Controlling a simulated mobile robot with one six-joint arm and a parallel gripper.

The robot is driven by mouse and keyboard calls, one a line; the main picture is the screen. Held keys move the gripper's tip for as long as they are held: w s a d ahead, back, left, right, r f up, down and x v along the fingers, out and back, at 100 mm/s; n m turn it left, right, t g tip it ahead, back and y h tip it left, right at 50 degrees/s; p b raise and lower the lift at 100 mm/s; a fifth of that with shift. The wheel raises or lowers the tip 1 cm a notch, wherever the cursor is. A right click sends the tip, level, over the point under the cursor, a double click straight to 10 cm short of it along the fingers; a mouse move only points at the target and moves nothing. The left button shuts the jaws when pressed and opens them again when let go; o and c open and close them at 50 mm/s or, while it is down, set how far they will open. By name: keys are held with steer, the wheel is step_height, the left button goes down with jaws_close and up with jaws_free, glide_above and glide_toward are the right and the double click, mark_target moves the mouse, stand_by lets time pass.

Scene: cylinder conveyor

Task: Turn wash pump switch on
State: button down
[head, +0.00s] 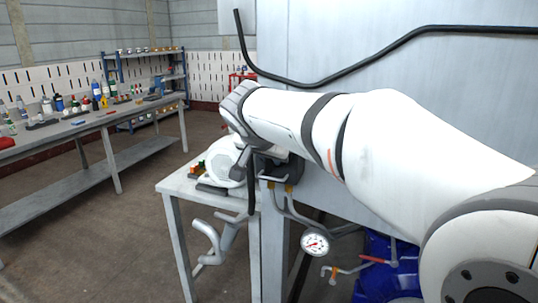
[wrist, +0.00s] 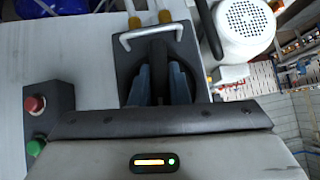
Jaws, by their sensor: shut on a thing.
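A dark switch housing (wrist: 125,60) with a pale metal bar across its far end fills the middle of the wrist view. My gripper (wrist: 158,92) reaches into this housing. Its two blue-grey fingers are shut on a dark switch handle (wrist: 158,62) between them. The handle's lower part is hidden by the fingers, and I cannot read its position. In the head view the housing (head: 287,172) shows partly under my wrist at the bench end. My fingers are mostly hidden there.
A red button (wrist: 34,104) and a green button (wrist: 36,147) sit left of the housing. A white motor (wrist: 243,24) stands close at right. A pressure gauge (head: 315,242) hangs below. A black hose (head: 400,42) crosses the wall panel. Open floor lies left.

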steer(key=shift+r+n+h, duration=0.15)
steer(key=shift+n+h, duration=0.15)
steer(key=shift+h, duration=0.1)
stand_by(0.4)
steer(key=c, duration=1.4)
jaws_free()
steer(key=p+v, duration=0.1)
steer(key=v, duration=0.6)
steer(key=shift+s+a+r, duration=0.2)
steer(key=shift+r, duration=0.1)
